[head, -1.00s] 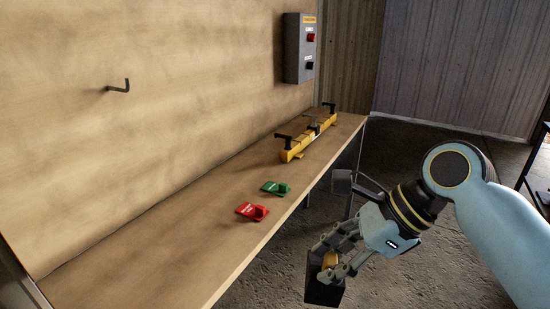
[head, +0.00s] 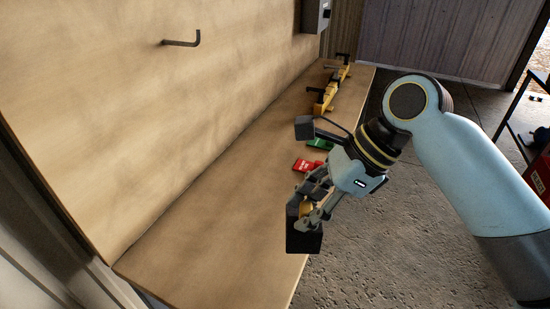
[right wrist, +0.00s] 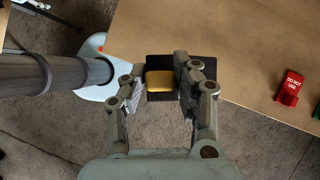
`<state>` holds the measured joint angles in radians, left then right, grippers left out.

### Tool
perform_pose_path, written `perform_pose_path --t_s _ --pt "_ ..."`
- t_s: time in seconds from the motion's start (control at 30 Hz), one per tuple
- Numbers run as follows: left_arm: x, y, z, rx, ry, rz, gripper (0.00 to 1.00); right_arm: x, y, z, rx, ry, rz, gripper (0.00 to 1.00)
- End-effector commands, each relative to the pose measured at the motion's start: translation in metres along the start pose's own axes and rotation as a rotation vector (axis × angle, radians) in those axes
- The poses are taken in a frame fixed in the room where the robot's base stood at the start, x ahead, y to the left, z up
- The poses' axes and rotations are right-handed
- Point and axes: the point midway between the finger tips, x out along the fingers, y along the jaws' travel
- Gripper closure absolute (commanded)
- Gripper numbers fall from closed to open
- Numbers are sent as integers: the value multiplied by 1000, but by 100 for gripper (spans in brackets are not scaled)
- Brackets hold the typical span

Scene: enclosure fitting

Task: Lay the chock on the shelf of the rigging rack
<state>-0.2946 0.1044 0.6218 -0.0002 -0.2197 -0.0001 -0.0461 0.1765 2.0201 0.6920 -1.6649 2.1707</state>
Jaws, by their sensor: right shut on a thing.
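The chock is a black block (head: 304,240) with a yellow part, held in my right gripper (head: 312,212). In the right wrist view the gripper (right wrist: 160,88) has a finger on each side of the chock's yellow part (right wrist: 160,81). In the head view the chock shows in front of the bench's near edge; I cannot tell its height above the top. A dark-framed rack (head: 519,98) is cut off at the right edge; I cannot tell whether it is the rigging rack, and no shelf label shows. My left gripper is not in view.
A wooden bench (head: 215,255) runs along a board with a hook (head: 182,43). Red (head: 305,165) and green (head: 320,144) tags and a yellow bar (head: 325,98) lie on it. A red box (head: 540,175) is at the right. The bench's near part is bare.

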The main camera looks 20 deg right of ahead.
Motion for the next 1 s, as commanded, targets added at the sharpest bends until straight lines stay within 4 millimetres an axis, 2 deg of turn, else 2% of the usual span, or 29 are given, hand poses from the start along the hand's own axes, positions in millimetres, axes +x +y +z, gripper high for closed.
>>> perform_pose_path --t_s 0.13,0.23,0.4,0.6,0.77,1.0 --pt "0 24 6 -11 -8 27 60 13 -6 8 2 -7 -1 100" --pt "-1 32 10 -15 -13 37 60 35 -14 19 3 -10 1 100" --pt "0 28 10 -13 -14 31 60 76 -30 38 -1 -7 2 100" --pt "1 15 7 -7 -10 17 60 109 -44 51 -1 -4 0 100" --pt "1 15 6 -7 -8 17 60 120 -46 52 -2 -2 -1 100" --pt "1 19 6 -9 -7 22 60 147 -46 33 -1 -2 -1 100"
